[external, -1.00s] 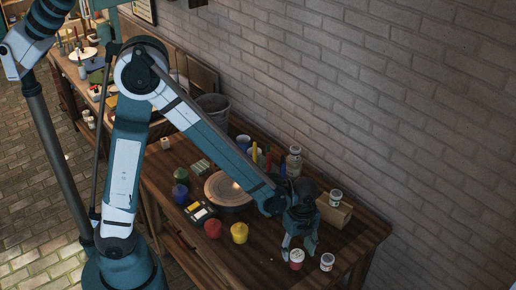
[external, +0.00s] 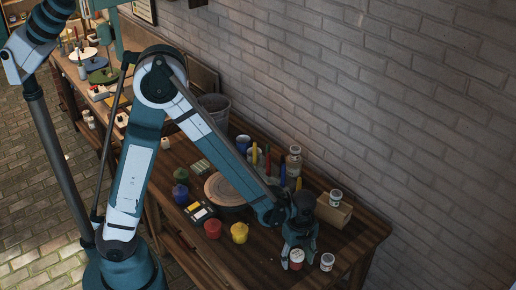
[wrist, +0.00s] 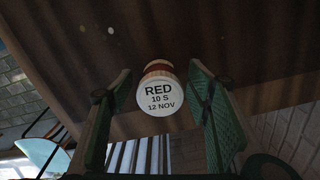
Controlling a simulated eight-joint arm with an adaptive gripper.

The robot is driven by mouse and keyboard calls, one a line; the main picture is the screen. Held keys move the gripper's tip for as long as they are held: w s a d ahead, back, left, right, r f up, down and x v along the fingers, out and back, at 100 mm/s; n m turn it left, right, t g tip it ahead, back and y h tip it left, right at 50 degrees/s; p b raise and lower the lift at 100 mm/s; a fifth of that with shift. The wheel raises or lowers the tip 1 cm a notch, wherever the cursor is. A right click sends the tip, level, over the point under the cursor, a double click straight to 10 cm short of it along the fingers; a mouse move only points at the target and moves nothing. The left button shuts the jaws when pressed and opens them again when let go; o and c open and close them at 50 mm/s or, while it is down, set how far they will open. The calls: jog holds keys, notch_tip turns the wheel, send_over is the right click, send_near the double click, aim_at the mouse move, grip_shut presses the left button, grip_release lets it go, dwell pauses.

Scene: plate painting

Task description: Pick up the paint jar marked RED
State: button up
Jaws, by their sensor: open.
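The paint jar marked RED (wrist: 158,96) shows in the wrist view with a white lid reading "RED 10 S 12 NOV" and a red band on its side. It stands between the two open fingers of my gripper (wrist: 160,115), with a gap on each side. In the external view the jar (external: 296,257) stands near the front right of the table (external: 262,268). My gripper (external: 298,255) points down over it, with a finger on either side. I cannot tell how far down the jar the fingertips reach.
Another white-lidded jar (external: 327,262) stands close to the right. A box (external: 335,212) with a jar (external: 336,196) on it is behind. A red pot (external: 213,229), a yellow pot (external: 239,233) and a round wheel (external: 222,188) are to the left. The brick wall (external: 420,110) bounds the back.

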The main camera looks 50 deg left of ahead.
aim_at(297, 254)
jog(key=shift+c, duration=0.7)
jog(key=c, duration=0.9)
jog(key=shift+r, duration=0.1)
jog(key=shift+c, duration=0.2)
jog(key=shift+r+p, duration=1)
jog(key=shift+r, duration=3.95)
